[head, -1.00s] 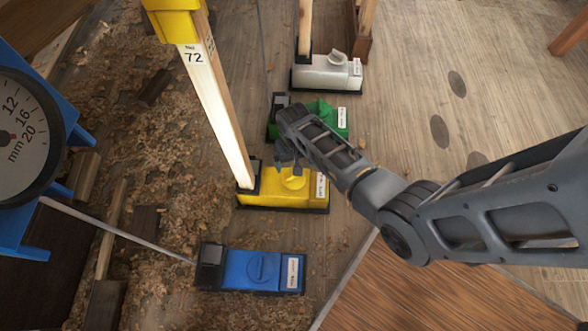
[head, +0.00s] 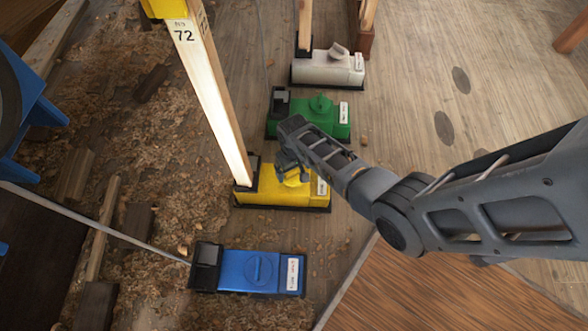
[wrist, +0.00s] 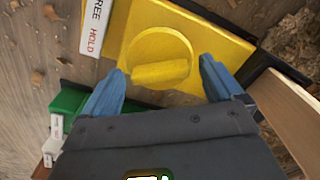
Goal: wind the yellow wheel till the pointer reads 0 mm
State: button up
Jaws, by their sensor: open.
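The yellow wheel (wrist: 161,62) is a round disc with a raised bar grip, set in the top of a yellow housing (head: 270,197). In the head view my gripper (head: 288,172) hides part of the wheel. A blue-framed dial is cut off at the left edge of the head view, and its pointer and numbers are out of sight.
A blue box (head: 235,270) with a knob stands nearer, and a green one (head: 325,118) and a white one (head: 328,68) stand farther back. A wooden post (head: 212,100) marked 72 rises at the yellow housing's left end. Shavings cover the floor at left.

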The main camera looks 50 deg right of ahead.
jog(key=c, duration=1)
jog(key=shift+c, duration=0.2)
jog(key=shift+m, duration=0.4)
jog(key=m+p, duration=0.2)
jog(key=m, duration=0.2)
jog(key=shift+m, duration=0.4)
jog(key=m+p, duration=0.1)
jog(key=m, duration=0.4)
jog(key=shift+m, duration=0.3)
